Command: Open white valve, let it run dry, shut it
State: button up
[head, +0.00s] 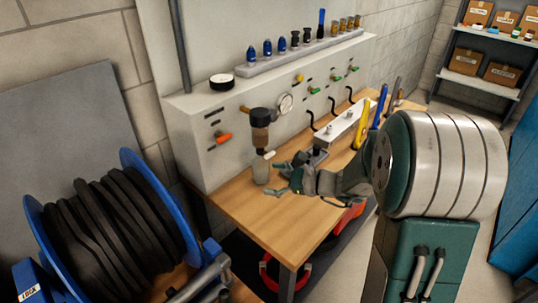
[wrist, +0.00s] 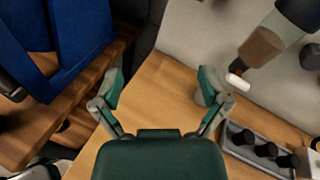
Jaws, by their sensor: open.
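A filter unit with a black top and brown bowl (head: 260,134) hangs from the pale panel above the bench; its brown bowl also shows in the wrist view (wrist: 262,48). The small white valve (head: 268,155) sticks out at its bottom; it shows in the wrist view (wrist: 237,82) just right of my right finger. A pale jar (head: 261,172) stands on the bench below it, partly hidden behind my right finger in the wrist view (wrist: 203,97). My gripper (head: 276,179) is open and empty, low over the bench beside the jar; its fingers are spread wide in the wrist view (wrist: 162,80).
A blue reel with black hose (head: 125,220) stands at the left. An orange handle (head: 223,138) is on the panel. A grey tray with black parts (wrist: 258,150) lies right of my gripper. Bare wooden bench top (head: 250,215) lies in front.

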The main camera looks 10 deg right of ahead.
aim_at(272, 156)
jog(key=w+d+f+m+t+h, duration=0.3)
jog(key=w+d+f+m+t, duration=0.25)
jog(key=d+m, duration=0.3)
jog(key=shift+n, duration=0.35)
jog(key=x, duration=0.7)
jog(key=r+x, duration=0.1)
jog(key=x, duration=0.3)
jog(key=shift+w+d, duration=0.15)
jog(key=shift+d, duration=0.15)
jog(key=c, duration=1.2)
